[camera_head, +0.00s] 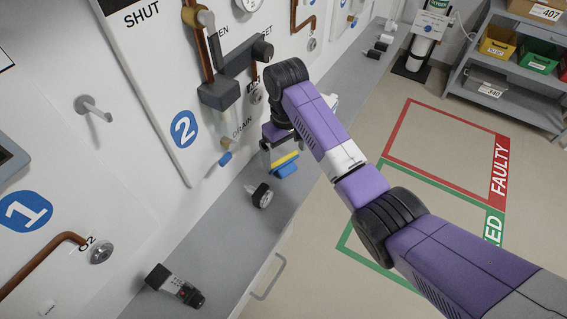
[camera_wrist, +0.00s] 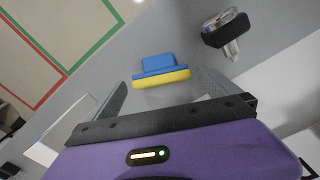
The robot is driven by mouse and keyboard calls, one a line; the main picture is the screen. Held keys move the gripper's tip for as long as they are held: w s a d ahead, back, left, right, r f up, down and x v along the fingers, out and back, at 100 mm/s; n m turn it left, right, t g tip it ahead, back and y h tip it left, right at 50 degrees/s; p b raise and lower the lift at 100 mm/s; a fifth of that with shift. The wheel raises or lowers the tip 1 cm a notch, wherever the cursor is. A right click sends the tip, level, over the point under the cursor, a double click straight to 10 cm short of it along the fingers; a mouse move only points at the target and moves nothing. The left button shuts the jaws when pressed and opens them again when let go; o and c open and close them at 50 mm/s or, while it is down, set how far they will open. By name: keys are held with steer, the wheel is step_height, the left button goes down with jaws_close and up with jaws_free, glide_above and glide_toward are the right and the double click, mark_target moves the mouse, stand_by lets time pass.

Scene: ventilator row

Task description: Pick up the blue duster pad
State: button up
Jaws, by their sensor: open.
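The blue duster pad (camera_head: 287,168) has a blue top part and a yellow layer. It is on the grey ledge in the head view, below my gripper (camera_head: 282,151). In the wrist view the pad (camera_wrist: 158,65) appears just beyond the space between the two fingertips, roughly centred, with its yellow side nearer me. My gripper is open and empty, its fingers spread wider than the pad. I cannot tell how far the fingertips are above the ledge.
A round gauge-like fitting (camera_head: 260,195) lies on the ledge close by; it also shows in the wrist view (camera_wrist: 226,28). A black-and-grey device (camera_head: 175,286) lies nearer. The wall panel carries a grey valve block (camera_head: 222,92) and pipes beside my arm. Open floor (camera_head: 350,285) lies right.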

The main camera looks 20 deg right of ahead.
mark_target(286, 160)
steer(key=shift+f, duration=1.4)
steer(key=shift+c, duration=0.4)
steer(key=c, duration=1.2)
steer(key=shift+r, duration=0.1)
steer(key=shift+s+d+r, duration=0.1)
steer(key=shift+r, duration=0.05)
step_height(286, 160, up, 7)
steer(key=shift+f+b, duration=0.2)
steer(key=shift+b, duration=0.4)
steer(key=shift+s+d+p, duration=1.55)
steer(key=shift+s+d, duration=0.4)
steer(key=shift+s, duration=0.7)
steer(key=shift+s+d+p, duration=1.55)
steer(key=shift+s+d, duration=0.35)
steer(key=shift+s, duration=0.8)
steer(key=shift+s+d+p, duration=1.55)
steer(key=shift+s+d, duration=0.4)
steer(key=shift+s, duration=0.7)
